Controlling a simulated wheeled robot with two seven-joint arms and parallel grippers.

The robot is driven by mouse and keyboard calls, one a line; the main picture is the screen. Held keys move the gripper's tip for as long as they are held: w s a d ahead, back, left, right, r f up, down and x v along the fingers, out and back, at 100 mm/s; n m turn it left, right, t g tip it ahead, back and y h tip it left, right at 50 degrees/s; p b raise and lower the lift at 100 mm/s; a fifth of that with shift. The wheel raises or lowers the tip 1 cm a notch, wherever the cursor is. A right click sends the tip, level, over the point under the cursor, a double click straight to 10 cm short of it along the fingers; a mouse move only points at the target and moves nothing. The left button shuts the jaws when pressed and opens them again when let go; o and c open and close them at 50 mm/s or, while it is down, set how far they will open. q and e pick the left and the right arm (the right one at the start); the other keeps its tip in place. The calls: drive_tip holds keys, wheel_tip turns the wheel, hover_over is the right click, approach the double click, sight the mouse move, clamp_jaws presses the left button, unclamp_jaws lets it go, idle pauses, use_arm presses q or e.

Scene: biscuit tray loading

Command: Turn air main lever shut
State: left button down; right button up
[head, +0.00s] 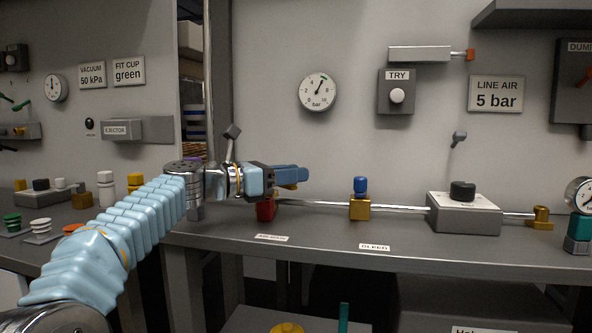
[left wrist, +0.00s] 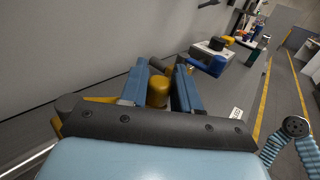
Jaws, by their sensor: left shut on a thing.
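The air main valve (head: 266,209) has a red body on the left part of the bench shelf, behind a small label plate (head: 272,238). My left gripper (head: 303,174) is just above it, reaching in from the left with blue fingers. A yellow lever part (head: 290,187) shows under the fingers. In the left wrist view, my left gripper (left wrist: 160,84) has a finger on each side of the yellow lever end (left wrist: 157,92) and is shut on it. The fingers and wrist hide most of the lever and the valve top. My right gripper is not in view.
A dial gauge (head: 318,91) hangs on the wall above. A grey post (head: 230,145) stands behind my wrist.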

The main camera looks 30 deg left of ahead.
use_arm(q)
drive_tip(key=shift+s+a+m+g+h+p, duration=0.3)
drive_tip(key=shift+s+m+g+h+p, duration=0.3)
drive_tip(key=shift+m+g+h+p, duration=0.45)
drive_tip(key=shift+h, duration=0.25)
drive_tip(key=c, duration=0.9)
unclamp_jaws()
drive_tip(key=shift+c, duration=0.2)
drive_tip(key=s+d+r+p, duration=0.1)
drive_tip(key=s+d+r, duration=0.7)
drive_tip(key=s+r, duration=0.3)
drive_tip(key=shift+s+r, duration=0.3)
drive_tip(key=shift+r, duration=0.65)
